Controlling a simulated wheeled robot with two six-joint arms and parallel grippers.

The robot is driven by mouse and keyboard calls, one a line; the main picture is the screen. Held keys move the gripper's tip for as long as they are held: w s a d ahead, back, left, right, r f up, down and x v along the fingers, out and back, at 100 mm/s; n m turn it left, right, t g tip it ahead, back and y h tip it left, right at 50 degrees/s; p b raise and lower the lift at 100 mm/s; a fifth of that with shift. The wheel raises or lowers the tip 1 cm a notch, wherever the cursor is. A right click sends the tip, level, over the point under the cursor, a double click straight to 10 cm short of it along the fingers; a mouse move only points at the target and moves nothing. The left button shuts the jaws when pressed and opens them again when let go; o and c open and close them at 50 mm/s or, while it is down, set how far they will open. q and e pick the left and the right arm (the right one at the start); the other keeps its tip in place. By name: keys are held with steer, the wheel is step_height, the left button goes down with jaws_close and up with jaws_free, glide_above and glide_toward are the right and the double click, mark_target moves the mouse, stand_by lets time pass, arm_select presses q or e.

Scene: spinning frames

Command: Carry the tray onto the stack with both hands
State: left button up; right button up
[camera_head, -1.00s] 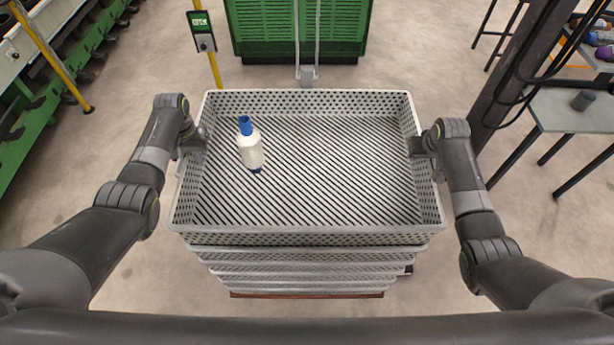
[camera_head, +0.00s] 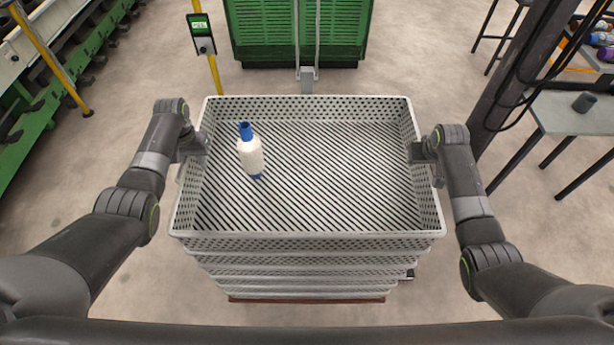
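The grey perforated tray (camera_head: 310,240) is in the middle of the head view, level, with slatted floor. A white bottle with a blue cap (camera_head: 250,155) lies or stands in its left part. The stack (camera_head: 300,272) of similar grey trays shows under its front edge; I cannot tell whether the tray rests on it or hangs just above. My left gripper (camera_head: 195,145) is at the tray's left wall and my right gripper (camera_head: 422,150) at its right wall. Both appear shut on the walls; their fingertips are partly hidden.
A dark pillar (camera_head: 510,80) and a grey table (camera_head: 575,112) stand at the right. A green conveyor (camera_head: 50,90) is at the far left. Floor around the stack is clear.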

arm_select(q)
step_height(320, 180, up, 12)
steer(key=shift+f, duration=0.1)
arm_select(e)
steer(key=shift+r, duration=0.1)
steer(key=v, duration=1.2)
steer(key=shift+s, duration=0.1)
stand_by(0.4)
